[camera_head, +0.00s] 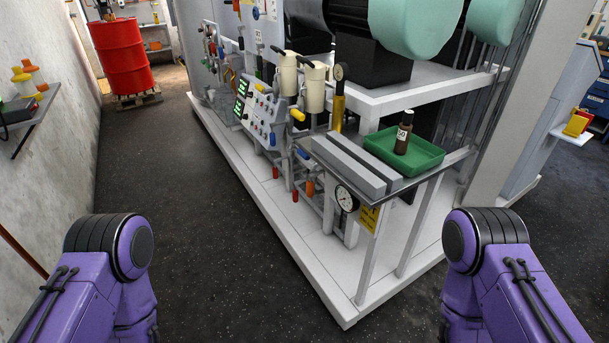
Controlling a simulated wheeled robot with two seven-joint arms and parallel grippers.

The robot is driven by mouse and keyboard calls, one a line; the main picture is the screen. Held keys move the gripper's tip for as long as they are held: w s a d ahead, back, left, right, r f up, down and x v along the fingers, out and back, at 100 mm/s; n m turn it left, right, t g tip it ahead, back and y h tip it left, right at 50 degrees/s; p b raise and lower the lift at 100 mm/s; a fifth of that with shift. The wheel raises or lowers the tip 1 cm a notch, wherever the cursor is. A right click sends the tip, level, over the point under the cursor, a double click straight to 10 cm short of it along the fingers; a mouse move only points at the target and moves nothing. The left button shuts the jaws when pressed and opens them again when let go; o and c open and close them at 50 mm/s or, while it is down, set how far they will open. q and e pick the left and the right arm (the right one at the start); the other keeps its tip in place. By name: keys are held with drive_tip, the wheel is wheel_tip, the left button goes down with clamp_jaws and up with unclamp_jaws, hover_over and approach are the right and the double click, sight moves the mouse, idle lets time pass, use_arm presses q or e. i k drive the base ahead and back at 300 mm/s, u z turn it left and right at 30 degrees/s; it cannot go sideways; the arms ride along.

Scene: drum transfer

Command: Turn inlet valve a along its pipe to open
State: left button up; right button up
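Several coloured valve handles sit on the pipework of a white-framed machine, small in this view. A yellow handle (297,115) is below the cream filter housings, a blue handle (303,153) is lower, and red (295,195) and orange (310,188) handles hang near the base. No label that I can read shows which one is inlet valve a, and I cannot tell its position. My purple arm links show at the lower left and lower right, well apart from the machine. Neither gripper is in view.
A green tray (429,155) with a brown bottle (404,134) stands on the machine's front shelf, above a pressure gauge (346,199). A control panel (258,117) is further back. A red drum (122,56) stands on a pallet (139,98). The dark floor (180,190) at left is clear.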

sight(306, 156)
drive_tip(key=z, duration=0.9)
drive_tip(key=k, duration=0.1)
drive_tip(key=u, duration=1.95)
drive_tip(key=i, duration=0.8)
drive_tip(key=u, duration=0.05)
